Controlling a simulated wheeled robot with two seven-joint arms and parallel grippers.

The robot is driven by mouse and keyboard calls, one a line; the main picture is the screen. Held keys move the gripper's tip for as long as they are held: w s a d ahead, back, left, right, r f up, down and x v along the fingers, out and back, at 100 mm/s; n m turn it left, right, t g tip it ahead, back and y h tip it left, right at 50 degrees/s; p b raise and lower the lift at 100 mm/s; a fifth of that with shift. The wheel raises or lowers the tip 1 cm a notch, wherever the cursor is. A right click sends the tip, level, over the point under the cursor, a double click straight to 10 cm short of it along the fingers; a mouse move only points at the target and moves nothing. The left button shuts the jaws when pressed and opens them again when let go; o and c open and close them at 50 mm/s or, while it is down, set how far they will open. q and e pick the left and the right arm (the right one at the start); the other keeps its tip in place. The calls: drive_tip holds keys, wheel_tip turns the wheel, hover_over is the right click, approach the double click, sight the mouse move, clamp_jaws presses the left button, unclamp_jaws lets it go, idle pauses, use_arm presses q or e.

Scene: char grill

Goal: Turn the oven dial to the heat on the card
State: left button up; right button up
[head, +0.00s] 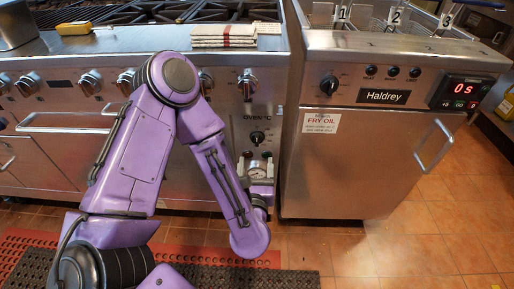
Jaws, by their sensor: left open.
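The oven dial (257,138) is a black knob on the steel panel marked "OVEN °C", on the right part of the range front. Its pointer setting is too small to read. A small cream card (267,28) with print lies on the range's top ledge, right of the folded towels; its text is not legible. My left gripper (257,156) is just below the dial in the picture, open, with its fingers apart and pointing up toward it. I cannot tell whether it touches the panel. My right gripper is not in view.
Several burner knobs (247,83) line the range front above the dial.

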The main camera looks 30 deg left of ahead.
sight(257, 140)
use_arm(q)
drive_tip(key=p+x, duration=0.1)
drive_tip(key=x, duration=0.8)
drive_tip(key=shift+w+a, duration=0.25)
drive_tip(key=shift+w, duration=0.05)
drive_tip(key=c, duration=1.1)
